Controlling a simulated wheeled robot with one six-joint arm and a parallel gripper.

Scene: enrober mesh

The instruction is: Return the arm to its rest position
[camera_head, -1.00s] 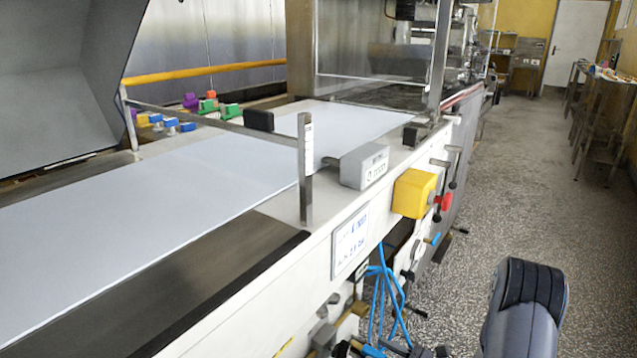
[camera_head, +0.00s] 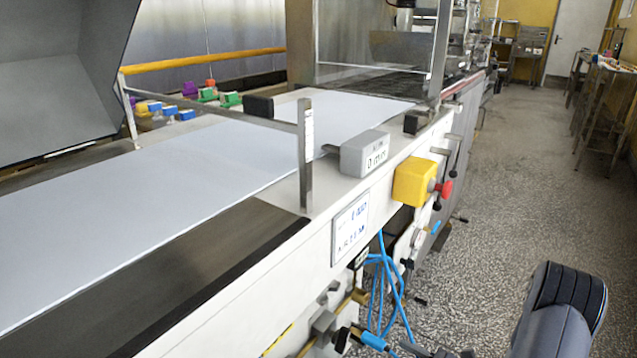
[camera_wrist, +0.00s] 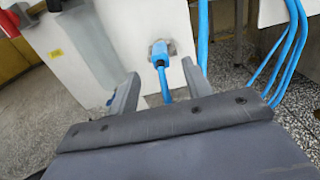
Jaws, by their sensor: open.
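My gripper (camera_wrist: 160,88) shows in the wrist view with its two grey fingers apart. Nothing is held between them. Beyond the fingers are a blue cable with its plug (camera_wrist: 161,62) on the machine's white side panel (camera_wrist: 135,35). In the head view a dark grey and black link of my arm (camera_head: 562,300) shows at the lower right, over the floor and apart from the machine. The gripper itself is not seen in that view.
The machine with its pale belt (camera_head: 190,180) fills the left and middle. A yellow box with a red button (camera_head: 414,182), a grey box (camera_head: 364,153) and blue cables (camera_head: 384,285) stick out on its near side. The speckled floor aisle (camera_head: 520,170) on the right is clear.

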